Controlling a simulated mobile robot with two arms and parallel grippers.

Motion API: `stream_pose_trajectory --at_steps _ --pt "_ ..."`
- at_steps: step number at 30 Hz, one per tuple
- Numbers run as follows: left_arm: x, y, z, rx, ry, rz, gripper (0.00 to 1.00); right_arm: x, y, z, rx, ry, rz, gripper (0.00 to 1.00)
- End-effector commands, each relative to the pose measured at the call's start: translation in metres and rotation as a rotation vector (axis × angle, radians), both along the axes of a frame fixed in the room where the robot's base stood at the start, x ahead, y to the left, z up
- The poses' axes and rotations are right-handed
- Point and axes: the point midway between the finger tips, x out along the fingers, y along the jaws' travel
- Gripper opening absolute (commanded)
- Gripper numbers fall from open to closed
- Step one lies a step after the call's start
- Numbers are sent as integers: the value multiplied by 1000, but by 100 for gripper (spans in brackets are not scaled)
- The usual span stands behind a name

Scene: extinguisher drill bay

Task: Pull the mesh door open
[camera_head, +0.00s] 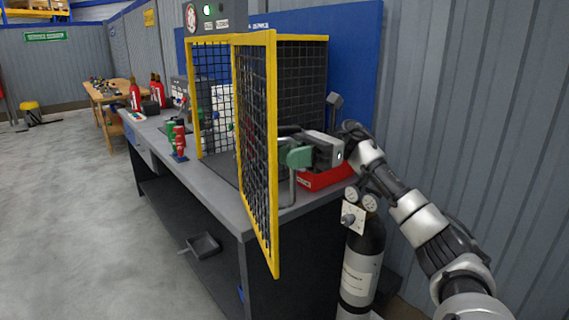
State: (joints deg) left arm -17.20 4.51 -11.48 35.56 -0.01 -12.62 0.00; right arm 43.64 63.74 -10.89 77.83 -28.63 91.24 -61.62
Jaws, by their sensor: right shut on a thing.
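The mesh door (257,130) has a yellow frame and dark wire mesh. It stands swung out from the yellow-framed cage (208,95) on the workbench, its free edge towards me and past the bench's front edge. The cage's front is uncovered at the left of the door. My right gripper (294,155) is at the right side of the door, about mid-height, shut on the door's handle. The handle itself is mostly hidden by the green and grey jaws. My left gripper is out of view.
The grey workbench (205,185) runs away to the left, with red and green small extinguishers (177,140) on it. A dark cylinder (362,262) stands at the bench's right end. The floor (75,210) at left is clear.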

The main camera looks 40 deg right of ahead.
Motion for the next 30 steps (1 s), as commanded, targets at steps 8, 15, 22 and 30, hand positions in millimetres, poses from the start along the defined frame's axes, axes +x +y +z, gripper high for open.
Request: stream_pose_trajectory --at_steps 8,15,22,30 --pt "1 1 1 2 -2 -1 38 0 -1 3 4 -2 -4 0" --pt "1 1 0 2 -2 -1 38 0 -1 2 2 -1 -3 24" --pt "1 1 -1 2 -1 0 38 0 -6 1 2 -1 -4 24" --pt "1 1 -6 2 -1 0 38 -5 -54 1 5 -3 -7 24"
